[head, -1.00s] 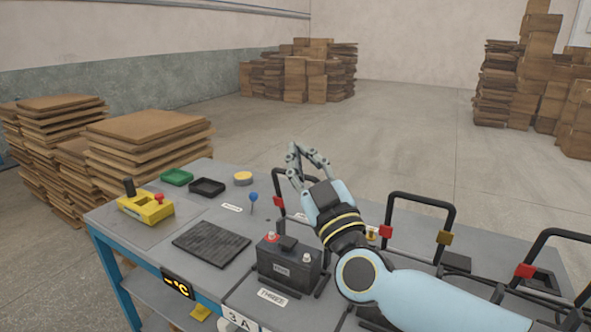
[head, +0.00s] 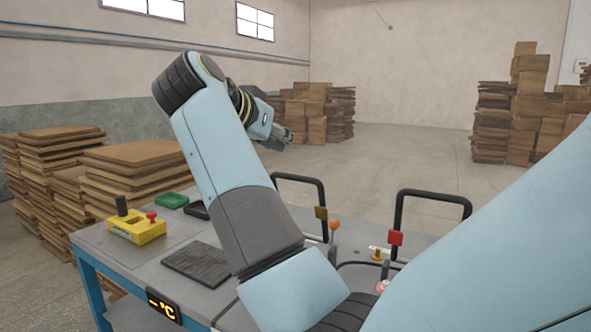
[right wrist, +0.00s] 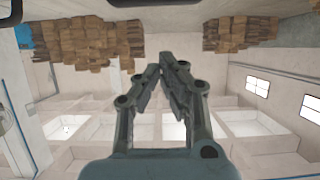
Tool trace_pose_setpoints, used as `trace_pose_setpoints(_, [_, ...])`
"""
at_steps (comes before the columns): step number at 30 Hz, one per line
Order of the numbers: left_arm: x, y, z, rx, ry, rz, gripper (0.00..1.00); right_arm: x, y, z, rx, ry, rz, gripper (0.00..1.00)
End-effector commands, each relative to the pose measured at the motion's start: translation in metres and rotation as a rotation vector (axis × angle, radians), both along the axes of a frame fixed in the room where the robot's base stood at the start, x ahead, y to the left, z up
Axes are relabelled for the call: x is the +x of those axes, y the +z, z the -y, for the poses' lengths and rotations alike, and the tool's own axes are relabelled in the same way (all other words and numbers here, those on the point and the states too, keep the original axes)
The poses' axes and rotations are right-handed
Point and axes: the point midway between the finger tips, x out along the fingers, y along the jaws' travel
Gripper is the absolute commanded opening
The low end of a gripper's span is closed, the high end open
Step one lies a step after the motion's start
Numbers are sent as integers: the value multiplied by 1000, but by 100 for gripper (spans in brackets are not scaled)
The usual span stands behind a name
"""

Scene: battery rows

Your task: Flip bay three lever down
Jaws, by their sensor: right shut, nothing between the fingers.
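The bay three battery, its label and the blue-knobbed lever beside it are not visible now; my right arm crosses in front of that part of the bench. A lever with an orange knob (head: 334,225) stands upright to the right of my arm. My right gripper (head: 284,139) is raised high above the bench's far side, well away from the levers. In the right wrist view its fingers (right wrist: 165,68) are closed together at the tips with nothing between them. My left gripper is not in view.
A black handle frame with a gold clip (head: 321,212) and another with a red clip (head: 395,238) stand on the bench. A yellow box (head: 137,227), a green tray (head: 172,200) and a black mat (head: 197,261) are on the left. Cardboard stacks (head: 135,165) stand behind.

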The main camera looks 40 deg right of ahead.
Motion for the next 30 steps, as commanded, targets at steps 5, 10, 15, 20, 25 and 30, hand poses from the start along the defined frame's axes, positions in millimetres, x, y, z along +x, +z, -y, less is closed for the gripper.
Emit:
trace_pose_setpoints(5, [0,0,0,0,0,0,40,0,0,1,-2,-1,0,0])
trace_pose_setpoints(10, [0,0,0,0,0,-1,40,2,-3,8,-6,-3,-2,0])
trace_pose_setpoints(15, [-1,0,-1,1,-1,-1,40,8,-14,33,-8,-4,-4,0])
trace_pose_setpoints(20, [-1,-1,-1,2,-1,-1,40,17,-29,65,-9,-4,-4,0])
trace_pose_setpoints(25, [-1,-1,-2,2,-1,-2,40,24,-44,90,-4,-2,-3,0])
trace_pose_setpoints(30, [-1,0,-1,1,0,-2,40,18,-55,64,1,0,-1,0])
